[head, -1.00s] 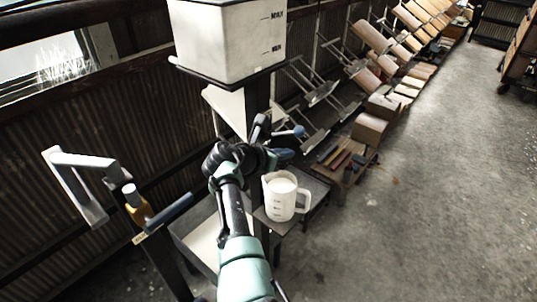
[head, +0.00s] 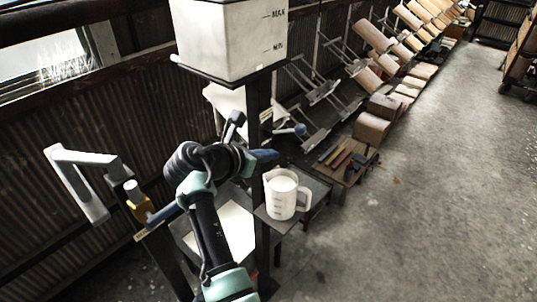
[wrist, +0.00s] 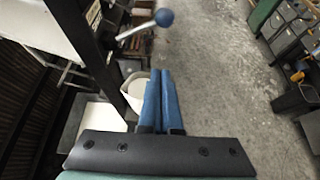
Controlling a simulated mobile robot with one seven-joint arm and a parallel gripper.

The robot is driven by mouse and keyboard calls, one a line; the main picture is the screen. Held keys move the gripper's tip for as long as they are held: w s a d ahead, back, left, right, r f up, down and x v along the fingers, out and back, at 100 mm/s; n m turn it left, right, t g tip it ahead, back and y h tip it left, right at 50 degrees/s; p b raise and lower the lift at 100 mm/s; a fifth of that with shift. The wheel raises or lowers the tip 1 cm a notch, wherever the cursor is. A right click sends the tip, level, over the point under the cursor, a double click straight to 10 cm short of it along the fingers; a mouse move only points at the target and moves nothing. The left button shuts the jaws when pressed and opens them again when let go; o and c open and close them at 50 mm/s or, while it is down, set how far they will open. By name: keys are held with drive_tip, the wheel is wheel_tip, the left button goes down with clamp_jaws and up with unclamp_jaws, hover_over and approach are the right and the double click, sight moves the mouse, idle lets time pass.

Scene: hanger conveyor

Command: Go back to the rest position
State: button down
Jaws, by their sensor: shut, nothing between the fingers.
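My gripper (head: 265,155) is in front of the dark post below the white tank, above and left of the white measuring jug. In the wrist view my gripper (wrist: 162,85) shows its two blue fingers side by side, shut and empty. A lever with a blue ball knob (head: 300,130) sticks out from the post just beyond the fingertips. The knob also shows in the wrist view (wrist: 164,17), apart from the fingers. The white jug (head: 280,200) stands upright on a small dark shelf. It is partly hidden behind the fingers in the wrist view (wrist: 134,88).
The white tank (head: 228,42) with MAX and MIN marks sits on the post. At left is a stand with a grey crank-shaped handle (head: 78,185) and a yellow part (head: 139,205). Chairs and boxes (head: 370,128) line the wall. The floor at right (head: 430,200) is clear.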

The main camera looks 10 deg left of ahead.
idle(0.3)
drive_tip(key=s+a+r+m+t+y+b, duration=0.1)
drive_tip(key=s+r+m+t+y+b, duration=0.2)
drive_tip(key=r+m, duration=0.6)
drive_tip(key=s+r+m+t+y+b, duration=0.1)
drive_tip(key=r+m+t+y, duration=0.35)
drive_tip(key=r, duration=0.65)
drive_tip(key=s+d+r+m+t+b, duration=0.1)
drive_tip(key=s+d+r+m+t, duration=0.2)
drive_tip(key=s+r+m, duration=0.5)
drive_tip(key=s+d+r+m+t+b, duration=0.2)
drive_tip(key=s+d+r+m+t, duration=0.2)
drive_tip(key=s+r, duration=0.6)
drive_tip(key=s+m+t+h, duration=0.1)
drive_tip(key=s+m+t, duration=0.1)
drive_tip(key=s+m, duration=0.1)
drive_tip(key=shift+s+d+m, duration=0.15)
drive_tip(key=shift+s+m, duration=0.2)
drive_tip(key=shift+s, duration=0.25)
drive_tip(key=shift+t, duration=0.25)
